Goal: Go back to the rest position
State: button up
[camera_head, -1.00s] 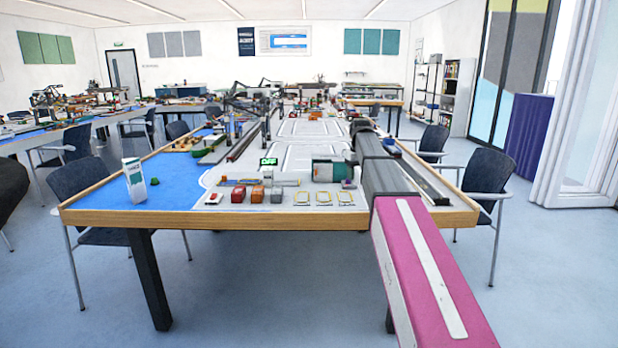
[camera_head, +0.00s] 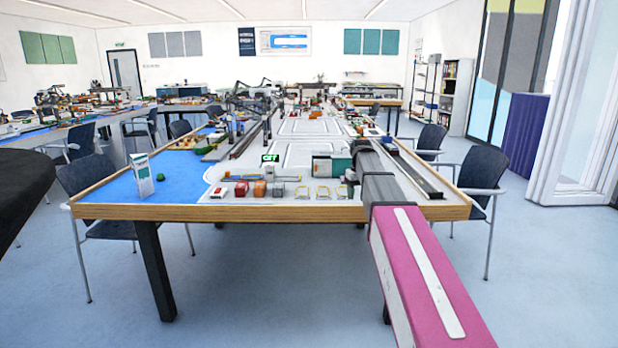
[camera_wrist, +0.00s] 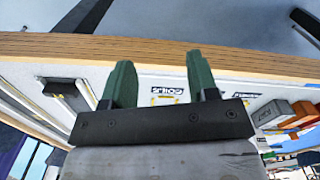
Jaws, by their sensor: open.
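My gripper (camera_wrist: 158,78) shows in the wrist view with two green fingers standing well apart and nothing between them. It is above the table's front part, with the wooden edge (camera_wrist: 150,47) beyond the fingertips. A small framed label lies on the white surface between the fingers. In the head view my arm reaches forward from the lower right over the table's front edge. Its far end is among the things on the table, and the fingers are hard to make out there.
On the table (camera_head: 290,213), a red container (camera_head: 241,188), an orange container (camera_head: 260,188) and several yellow frames sit near the front edge. A white upright box (camera_head: 142,175) stands on the blue area. Chairs (camera_head: 483,180) flank the table. The floor in front is clear.

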jog(key=s+f+m, duration=0.3)
jog(key=s+f, duration=2.4)
jog(key=s, duration=0.2)
jog(key=shift+f, duration=0.4)
